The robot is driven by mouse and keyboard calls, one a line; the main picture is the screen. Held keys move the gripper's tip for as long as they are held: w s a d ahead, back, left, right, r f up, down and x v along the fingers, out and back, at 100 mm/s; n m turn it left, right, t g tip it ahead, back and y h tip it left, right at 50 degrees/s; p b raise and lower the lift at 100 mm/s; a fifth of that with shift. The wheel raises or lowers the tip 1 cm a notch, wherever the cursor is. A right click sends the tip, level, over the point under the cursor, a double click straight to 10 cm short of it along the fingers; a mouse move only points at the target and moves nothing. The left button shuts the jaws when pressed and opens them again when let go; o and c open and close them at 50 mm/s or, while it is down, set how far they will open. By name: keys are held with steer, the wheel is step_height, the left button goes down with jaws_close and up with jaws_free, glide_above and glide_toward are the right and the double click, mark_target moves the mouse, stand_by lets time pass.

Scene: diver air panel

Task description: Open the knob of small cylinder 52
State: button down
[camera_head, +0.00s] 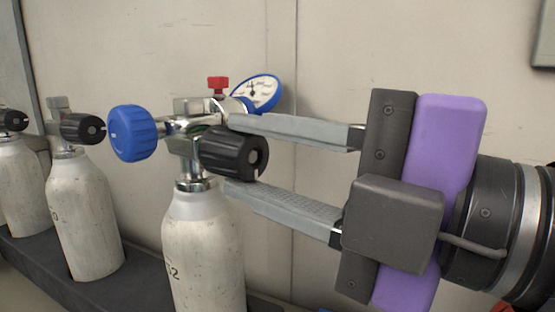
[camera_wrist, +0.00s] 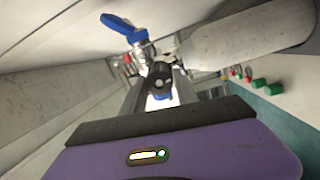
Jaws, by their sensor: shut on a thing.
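A white cylinder (camera_head: 203,250) stands in front of me in the head view, with a "2" partly visible at its left edge; the rest of the label is out of sight. Its metal valve carries a ribbed black knob (camera_head: 228,152) on the right and a blue knob (camera_head: 132,133) on the left. My gripper (camera_head: 232,153) reaches in from the right, one finger above and one below the black knob, shut on it. The wrist view also shows the black knob (camera_wrist: 160,76) between the fingers and the white cylinder (camera_wrist: 250,40) at upper right.
A gauge with a blue rim (camera_head: 258,92) and a small red knob (camera_head: 218,84) sit on top of the valve. Another white cylinder (camera_head: 82,215) with a black knob (camera_head: 82,128) stands to the left, with one more beyond it. A pale wall is close behind.

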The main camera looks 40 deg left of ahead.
steer(key=shift+f, duration=0.1)
steer(key=c, duration=0.9)
jaws_free()
steer(key=shift+w+d+f+p, duration=0.1)
steer(key=shift+d+p, duration=1)
steer(key=shift+d, duration=2.8)
